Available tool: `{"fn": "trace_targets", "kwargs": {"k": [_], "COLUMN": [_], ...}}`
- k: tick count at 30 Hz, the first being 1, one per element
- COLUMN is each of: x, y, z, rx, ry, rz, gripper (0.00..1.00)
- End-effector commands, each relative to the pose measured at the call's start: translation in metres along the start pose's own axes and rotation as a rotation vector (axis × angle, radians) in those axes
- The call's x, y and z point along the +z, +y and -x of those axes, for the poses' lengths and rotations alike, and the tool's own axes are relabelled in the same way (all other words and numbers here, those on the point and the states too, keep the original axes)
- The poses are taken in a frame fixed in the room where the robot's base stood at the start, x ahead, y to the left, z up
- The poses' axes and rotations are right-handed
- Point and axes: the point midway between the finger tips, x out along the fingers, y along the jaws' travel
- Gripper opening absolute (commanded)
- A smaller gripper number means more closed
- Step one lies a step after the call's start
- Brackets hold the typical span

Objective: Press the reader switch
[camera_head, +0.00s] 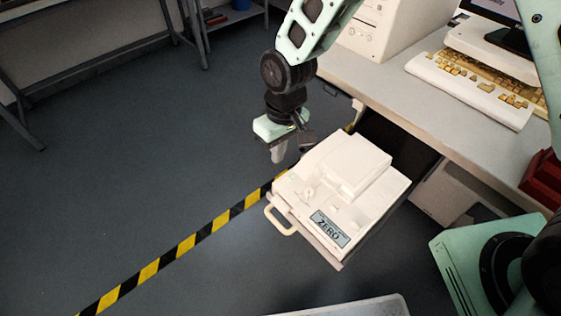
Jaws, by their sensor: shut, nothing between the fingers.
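A cream-white device (345,180), seemingly the reader, sits in the middle of the view with a raised block on its top. A small knob-like switch (309,193) stands on its top near the left side. A dark label reading "ZERO" (329,229) is on its front part, and a looped handle (278,222) sticks out at its front left. My gripper (278,155) is shut and empty, pointing down. It appears just beyond and left of the device, apart from the switch. Its height above the device is hard to tell.
A desk (440,100) at the upper right holds a beige computer case (375,28), a yellowed keyboard (475,88) and a monitor. A red object (543,180) is at the right edge. Yellow-black tape (190,243) crosses the dark floor. The floor on the left is clear.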

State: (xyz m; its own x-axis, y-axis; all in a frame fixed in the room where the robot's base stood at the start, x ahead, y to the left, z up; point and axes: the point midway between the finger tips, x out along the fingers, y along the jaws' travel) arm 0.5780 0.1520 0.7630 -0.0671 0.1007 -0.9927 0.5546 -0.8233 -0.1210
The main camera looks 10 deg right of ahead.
Motion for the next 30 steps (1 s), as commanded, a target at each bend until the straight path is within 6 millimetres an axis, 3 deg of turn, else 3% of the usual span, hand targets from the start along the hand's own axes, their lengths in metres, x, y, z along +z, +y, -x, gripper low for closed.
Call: {"fn": "trace_targets", "kwargs": {"k": [7,25,28,30], "x": [0.000,0.001,0.008,0.019], "y": [-0.006,-0.007,-0.012,-0.018], "z": [0.024,0.028,0.047,0.072], "rx": [0.000,0.000,0.000,0.001], "ry": [0.000,-0.001,0.004,0.009], "rz": [-0.001,0.000,0.005,0.013], "gripper": [0.00,0.00,0.00,0.00]}}
